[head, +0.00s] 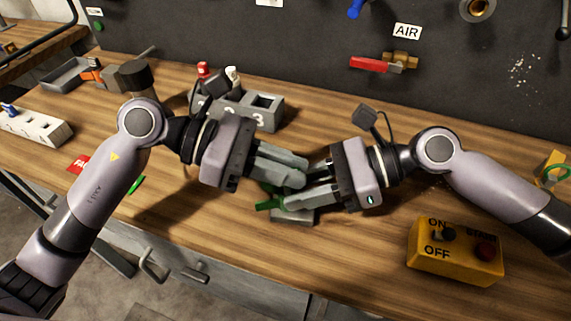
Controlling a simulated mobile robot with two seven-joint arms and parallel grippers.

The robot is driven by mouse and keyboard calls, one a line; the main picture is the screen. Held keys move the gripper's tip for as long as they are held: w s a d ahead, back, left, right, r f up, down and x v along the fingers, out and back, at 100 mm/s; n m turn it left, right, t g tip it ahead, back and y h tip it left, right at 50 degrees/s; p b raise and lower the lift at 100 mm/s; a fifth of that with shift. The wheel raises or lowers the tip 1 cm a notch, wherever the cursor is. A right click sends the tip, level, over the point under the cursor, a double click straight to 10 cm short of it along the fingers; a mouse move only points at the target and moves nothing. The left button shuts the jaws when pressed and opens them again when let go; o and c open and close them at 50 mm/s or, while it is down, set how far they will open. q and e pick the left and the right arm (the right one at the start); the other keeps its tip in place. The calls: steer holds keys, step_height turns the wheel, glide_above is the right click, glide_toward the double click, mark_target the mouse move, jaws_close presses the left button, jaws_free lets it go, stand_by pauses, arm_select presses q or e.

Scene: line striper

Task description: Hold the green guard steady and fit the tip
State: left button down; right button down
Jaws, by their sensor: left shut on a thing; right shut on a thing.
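The green guard (268,205) shows in the middle of the table, partly covered by my gripper fingers. My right gripper (288,201) comes in from the right, its fingertips at the guard, and is shut on it. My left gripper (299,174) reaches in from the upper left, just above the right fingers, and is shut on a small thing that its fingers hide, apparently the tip. Whether the tip touches the guard cannot be told.
A grey numbered holder (265,118) stands behind my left gripper, with red (204,69) and white (232,74) pieces beside it. A yellow ON/OFF box (425,262) is at front right. A white block (38,128) is at far left. The table's front middle is clear.

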arm_select(q)
steer(key=shift+f, duration=1.1)
stand_by(0.6)
steer(key=shift+w+r, duration=0.1)
steer(key=shift+r, duration=0.5)
stand_by(0.4)
stand_by(0.5)
steer(key=shift+f, duration=0.15)
stand_by(1.3)
steer(key=shift+f, duration=0.2)
steer(key=shift+f, duration=0.25)
stand_by(0.5)
steer(key=shift+r, duration=0.65)
stand_by(1.7)
